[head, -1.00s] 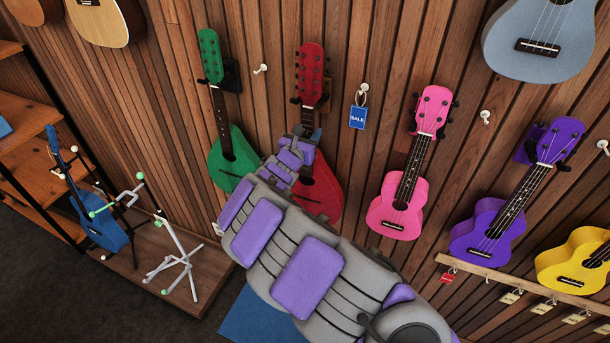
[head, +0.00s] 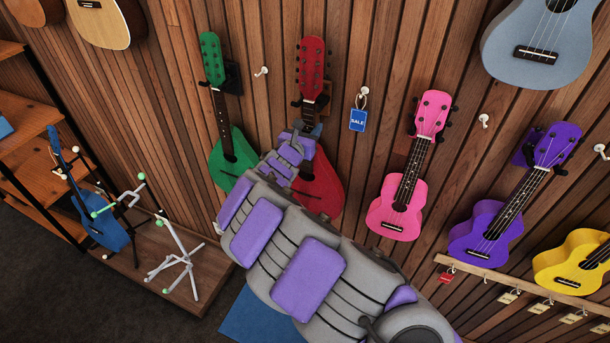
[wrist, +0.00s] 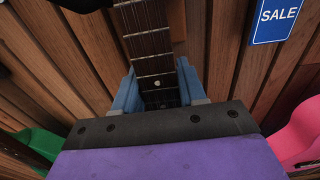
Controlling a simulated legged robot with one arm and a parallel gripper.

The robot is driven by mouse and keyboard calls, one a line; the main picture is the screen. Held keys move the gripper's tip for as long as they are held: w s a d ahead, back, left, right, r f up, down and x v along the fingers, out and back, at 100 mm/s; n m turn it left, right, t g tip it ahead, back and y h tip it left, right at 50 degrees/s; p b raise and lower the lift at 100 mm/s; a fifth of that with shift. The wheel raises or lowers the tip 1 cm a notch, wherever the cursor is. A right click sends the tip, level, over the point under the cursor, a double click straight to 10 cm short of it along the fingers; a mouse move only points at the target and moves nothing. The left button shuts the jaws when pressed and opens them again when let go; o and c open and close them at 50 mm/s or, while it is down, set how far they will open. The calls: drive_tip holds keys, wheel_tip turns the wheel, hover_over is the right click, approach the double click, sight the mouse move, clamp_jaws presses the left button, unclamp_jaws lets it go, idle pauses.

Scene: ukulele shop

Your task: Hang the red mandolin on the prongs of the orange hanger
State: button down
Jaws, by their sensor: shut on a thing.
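The red mandolin (head: 321,190) is upright against the slatted wall, its body partly hidden by my arm. My gripper (head: 305,130) is shut on its neck, below the headstock. In the wrist view, the blue fingers (wrist: 158,88) stand on both sides of the fretted neck (wrist: 147,40). The hanger (head: 323,103) is behind the upper neck, with dark prongs on both sides just below the headstock. Part of its orange-brown backing (wrist: 178,20) shows in the wrist view. I cannot tell whether the headstock rests on the prongs.
A green mandolin (head: 232,160) hangs close on the left. A SALE tag (head: 358,119) and a pink ukulele (head: 398,205) are on the right. A purple ukulele (head: 490,228) hangs farther right. A white stand (head: 176,262) is at lower left.

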drive_tip(key=shift+s+r, duration=0.1)
drive_tip(key=shift+r, duration=0.05)
drive_tip(key=shift+v, duration=1.85)
drive_tip(key=shift+s+a, duration=0.25)
drive_tip(key=shift+s, duration=0.4)
drive_tip(key=shift+p+v, duration=0.6)
drive_tip(key=shift+v, duration=2.3)
drive_tip(key=shift+f, duration=0.2)
